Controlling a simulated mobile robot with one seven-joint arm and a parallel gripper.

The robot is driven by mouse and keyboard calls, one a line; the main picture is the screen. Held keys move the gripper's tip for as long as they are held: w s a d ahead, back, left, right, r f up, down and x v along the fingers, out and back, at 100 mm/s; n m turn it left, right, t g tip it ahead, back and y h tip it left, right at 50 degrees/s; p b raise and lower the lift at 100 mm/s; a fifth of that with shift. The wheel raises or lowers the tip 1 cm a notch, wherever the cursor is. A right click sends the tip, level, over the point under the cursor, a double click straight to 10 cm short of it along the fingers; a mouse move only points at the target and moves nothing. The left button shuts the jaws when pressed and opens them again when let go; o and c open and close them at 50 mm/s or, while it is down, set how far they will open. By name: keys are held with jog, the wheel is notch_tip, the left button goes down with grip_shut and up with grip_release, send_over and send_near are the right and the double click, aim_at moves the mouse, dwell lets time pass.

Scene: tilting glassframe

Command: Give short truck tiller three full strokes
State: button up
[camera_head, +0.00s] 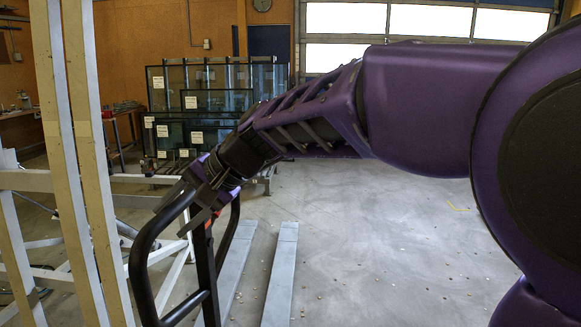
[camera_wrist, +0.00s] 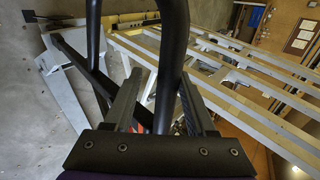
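The truck tiller (camera_head: 138,272) is a black tubular loop handle at the lower left of the head view, with a dark upright in its middle. My gripper (camera_head: 184,204) is at the loop's upper bend. In the wrist view the tiller's black tube (camera_wrist: 172,62) runs down between the two fingers of my gripper (camera_wrist: 162,88). The fingers stand apart. The tube lies close to the right finger, and a gap shows on its left. The contact itself is partly hidden. A second tiller bar (camera_wrist: 93,45) passes left of the fingers.
Tall beige-edged uprights (camera_head: 82,165) and pale frame bars stand left of the tiller. Two grey forks (camera_head: 281,272) lie on the floor beyond it. Labelled glass panes (camera_head: 215,100) stand in a rack behind. The concrete floor (camera_head: 390,245) at right is open.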

jog(key=shift+o, duration=1.3)
jog(key=shift+f, duration=0.1)
jog(key=shift+d, duration=0.1)
jog(key=v, duration=1.1)
